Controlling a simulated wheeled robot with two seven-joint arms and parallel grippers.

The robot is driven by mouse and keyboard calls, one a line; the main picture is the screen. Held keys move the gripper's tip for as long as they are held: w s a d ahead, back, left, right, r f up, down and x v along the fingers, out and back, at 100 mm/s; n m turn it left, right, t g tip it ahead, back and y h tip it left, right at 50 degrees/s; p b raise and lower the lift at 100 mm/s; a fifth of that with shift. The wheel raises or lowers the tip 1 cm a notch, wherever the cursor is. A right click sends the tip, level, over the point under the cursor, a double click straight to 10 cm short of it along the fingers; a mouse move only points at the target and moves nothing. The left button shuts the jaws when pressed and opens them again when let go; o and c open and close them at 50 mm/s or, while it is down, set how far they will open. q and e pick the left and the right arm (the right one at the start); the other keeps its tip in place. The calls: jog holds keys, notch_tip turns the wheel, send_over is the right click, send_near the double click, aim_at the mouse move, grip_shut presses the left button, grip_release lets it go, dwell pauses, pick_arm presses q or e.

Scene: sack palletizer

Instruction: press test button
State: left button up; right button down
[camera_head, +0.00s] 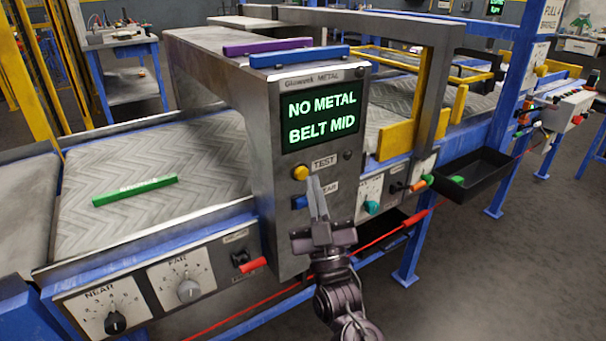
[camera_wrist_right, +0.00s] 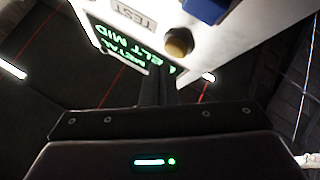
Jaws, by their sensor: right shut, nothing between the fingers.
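The yellow test button (camera_head: 300,173) sits on the front of the grey metal detector housing (camera_head: 215,110), beside a TEST label (camera_head: 324,162). A blue button (camera_head: 299,202) is below it, its label partly hidden by my fingers. The screen (camera_head: 320,115) reads NO METAL, BELT MID in green. My right gripper (camera_head: 314,184) is shut and empty, its tips just right of and slightly below the yellow button; contact cannot be told. In the right wrist view, the yellow button (camera_wrist_right: 179,42) is just beyond the fingertips (camera_wrist_right: 158,82). My left gripper is not in view.
A green bar (camera_head: 135,191) lies on the conveyor belt (camera_head: 210,160) at left. NEAR and FAR dials (camera_head: 188,291) and a red lever (camera_head: 253,265) are on the lower front panel. A black tray (camera_head: 484,172) and yellow guards (camera_head: 395,140) stand at right.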

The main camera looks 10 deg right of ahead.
jog(key=shift+w, duration=0.1)
dwell(0.4)
jog(key=shift+w+a, duration=0.15)
jog(key=shift+w, duration=0.2)
jog(key=shift+w+a, duration=0.15)
jog(key=shift+w, duration=0.3)
dwell(0.6)
jog(key=shift+s, duration=0.2)
jog(key=shift+s+d+p, duration=0.3)
jog(key=shift+s+p, duration=0.1)
jog(key=shift+s, duration=0.3)
jog(key=s, duration=0.1)
jog(key=s+d+p, duration=0.1)
jog(key=s, duration=0.2)
jog(key=shift+s+d+p, duration=0.35)
